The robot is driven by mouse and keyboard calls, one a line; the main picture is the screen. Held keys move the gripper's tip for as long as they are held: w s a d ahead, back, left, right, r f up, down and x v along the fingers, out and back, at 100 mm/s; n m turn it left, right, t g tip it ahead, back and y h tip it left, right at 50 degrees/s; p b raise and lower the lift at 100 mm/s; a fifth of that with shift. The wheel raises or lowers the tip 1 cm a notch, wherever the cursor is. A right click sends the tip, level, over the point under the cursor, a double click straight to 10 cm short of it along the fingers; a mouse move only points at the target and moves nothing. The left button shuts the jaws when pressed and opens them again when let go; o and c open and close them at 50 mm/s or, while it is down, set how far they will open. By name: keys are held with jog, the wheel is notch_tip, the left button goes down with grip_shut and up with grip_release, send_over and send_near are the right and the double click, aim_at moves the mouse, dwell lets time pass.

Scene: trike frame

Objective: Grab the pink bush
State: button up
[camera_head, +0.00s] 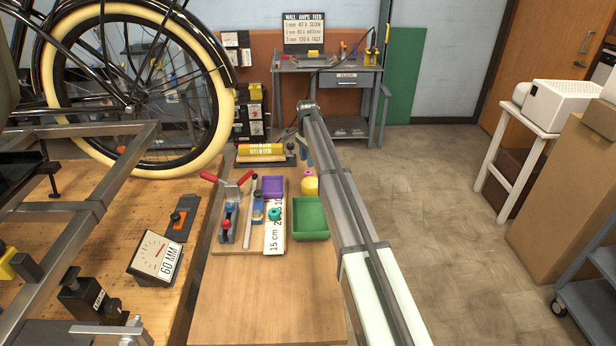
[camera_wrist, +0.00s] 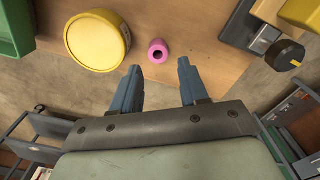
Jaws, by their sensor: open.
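The pink bush (camera_wrist: 158,51) is a small ring with a dark hole. In the wrist view it stands on the wooden surface beside a round yellow tin (camera_wrist: 97,40), with a small gap between them. In the head view the pink bush (camera_head: 309,172) shows just behind the yellow tin. My gripper (camera_wrist: 158,67) is open and empty. In the wrist view its two blue-grey fingertips point toward the bush, which lies just beyond them and between their lines. The bush is not touched. In the head view my arm partly hides the fingers.
A green tray (camera_head: 310,218) and a purple tray (camera_head: 272,187) stand near the tin, with a teal ring (camera_head: 275,214) beside them. A yellow roll (camera_head: 260,150) lies behind. In the wrist view a dark knob (camera_wrist: 284,54) is at right. The front of the wooden board is clear.

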aim_at(308, 175)
jog(key=shift+s+d+f, duration=0.1)
jog(key=shift+f, duration=1.55)
jog(key=shift+d+f, duration=0.1)
jog(key=shift+f, duration=1.55)
jog(key=c, duration=0.8)
